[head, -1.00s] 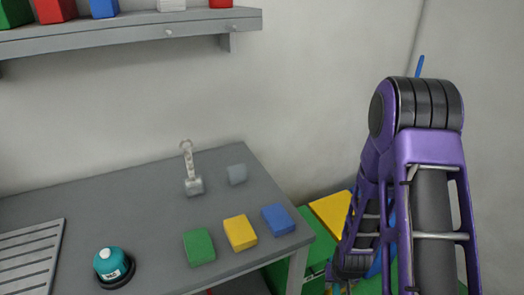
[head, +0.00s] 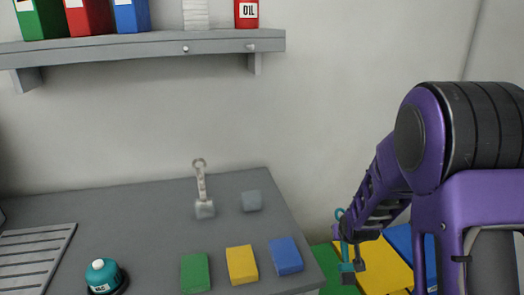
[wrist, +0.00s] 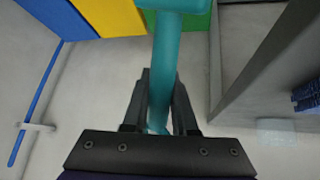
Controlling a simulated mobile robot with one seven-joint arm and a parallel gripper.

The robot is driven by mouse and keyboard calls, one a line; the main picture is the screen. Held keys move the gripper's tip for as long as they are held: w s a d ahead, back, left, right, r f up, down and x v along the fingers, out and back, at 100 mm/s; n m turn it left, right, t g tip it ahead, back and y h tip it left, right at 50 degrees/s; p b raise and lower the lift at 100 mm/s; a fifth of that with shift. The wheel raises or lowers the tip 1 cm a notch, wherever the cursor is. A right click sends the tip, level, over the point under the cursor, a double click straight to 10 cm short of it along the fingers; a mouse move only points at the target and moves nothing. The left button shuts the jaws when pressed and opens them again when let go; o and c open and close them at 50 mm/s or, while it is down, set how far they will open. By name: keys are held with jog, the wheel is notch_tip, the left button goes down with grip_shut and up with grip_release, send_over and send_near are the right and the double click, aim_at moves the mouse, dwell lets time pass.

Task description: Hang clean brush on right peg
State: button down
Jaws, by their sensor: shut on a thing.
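My gripper (head: 350,240) is shut on a teal brush (head: 341,222), to the right of the bench. The brush hangs about upright, with a ring at its top and a blocky head at its lower end. In the wrist view the teal handle (wrist: 166,65) runs between the two fingers. A pale grey brush (head: 202,188) with a ring stands or leans on the bench. Two small round pegs show on the shelf's front edge, a left peg (head: 186,48) and a right peg (head: 251,46). Nothing hangs on either peg.
The shelf (head: 110,54) holds binders, a white stack and a red oil can. The wall between shelf and bench is clear.

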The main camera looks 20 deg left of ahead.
jog(key=w+a+r+n+t+y+b, duration=0.2)
jog(key=w+a+r+t, duration=0.1)
jog(key=a+r, duration=0.55)
jog(key=w+a+r+n+t+y+b, duration=0.1)
jog(key=w+a+r+t+y+b, duration=0.3)
jog(key=r, duration=0.8)
jog(key=s+a+r+n+y, duration=0.1)
jog(key=s+a+r, duration=0.25)
jog(key=r, duration=0.45)
jog(key=s+a+r+n+y+b, duration=0.15)
jog(key=a+r, duration=0.25)
jog(key=r, duration=0.4)
jog(key=s+a+r+n+y, duration=0.1)
jog(key=s+a+r, duration=0.25)
jog(key=r, duration=0.45)
jog(key=f+p+x, duration=0.1)
jog(key=x, duration=0.9)
jog(key=shift+w+d+f+t, duration=0.15)
jog(key=shift+w+d+t, duration=0.15)
jog(key=shift+t, duration=0.1)
jog(key=shift+m, duration=0.25)
jog(key=c, duration=0.6)
grip_release()
